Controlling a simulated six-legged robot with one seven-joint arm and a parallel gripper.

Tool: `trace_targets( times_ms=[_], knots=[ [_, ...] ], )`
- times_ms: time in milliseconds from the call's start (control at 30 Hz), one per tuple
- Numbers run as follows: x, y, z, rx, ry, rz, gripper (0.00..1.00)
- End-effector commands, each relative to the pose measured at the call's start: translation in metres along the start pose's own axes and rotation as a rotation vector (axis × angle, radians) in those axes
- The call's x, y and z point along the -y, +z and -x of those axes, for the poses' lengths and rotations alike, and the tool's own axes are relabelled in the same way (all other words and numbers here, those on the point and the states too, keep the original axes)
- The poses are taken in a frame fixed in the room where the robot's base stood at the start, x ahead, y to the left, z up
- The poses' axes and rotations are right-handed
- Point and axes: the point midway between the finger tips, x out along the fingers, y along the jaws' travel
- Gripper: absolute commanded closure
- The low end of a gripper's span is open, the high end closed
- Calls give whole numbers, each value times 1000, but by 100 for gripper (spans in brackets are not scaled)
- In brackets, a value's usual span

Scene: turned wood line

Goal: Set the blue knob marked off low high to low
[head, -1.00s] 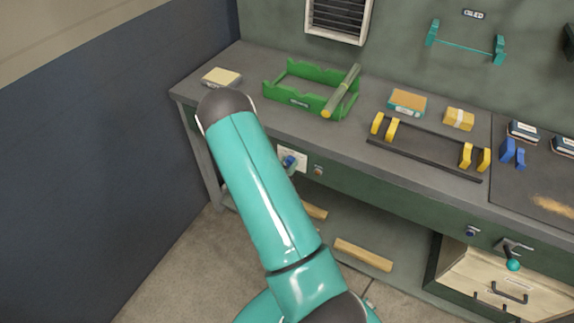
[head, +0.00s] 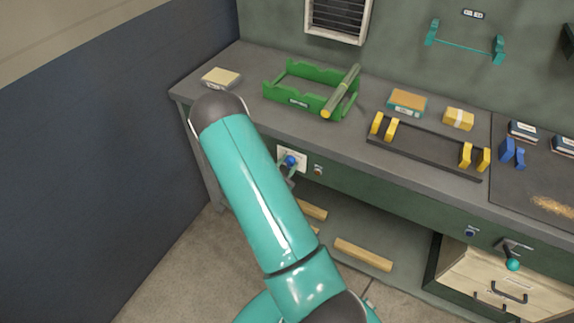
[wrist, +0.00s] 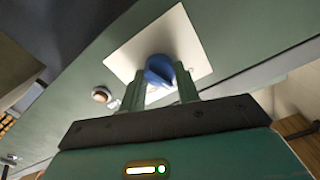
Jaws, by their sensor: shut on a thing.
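The blue knob (head: 290,160) sits on a white plate (head: 301,157) on the green front edge of the workbench, partly hidden by my arm. In the wrist view the blue knob (wrist: 160,70) is between the two fingers of my gripper (wrist: 160,88), which is shut on it. The white plate (wrist: 186,36) shows behind the knob. The marks off, low and high cannot be read, so the knob's setting cannot be told. In the head view only a small part of my gripper shows below the knob.
A small round button (head: 318,170) is just right of the plate. A green crate (head: 285,97), a yellow-handled black rack (head: 425,155) and several blocks stand on the bench above. A drawer unit (head: 500,280) is at lower right.

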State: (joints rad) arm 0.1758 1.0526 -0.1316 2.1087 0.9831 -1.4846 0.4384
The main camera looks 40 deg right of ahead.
Motion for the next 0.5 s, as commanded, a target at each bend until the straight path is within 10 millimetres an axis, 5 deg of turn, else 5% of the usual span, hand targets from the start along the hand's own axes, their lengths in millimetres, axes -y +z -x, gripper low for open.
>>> trace_targets(
  times_ms=[500],
  knots=[
    [-1, 0, 1, 1, 0, -286, 91]
  ],
)
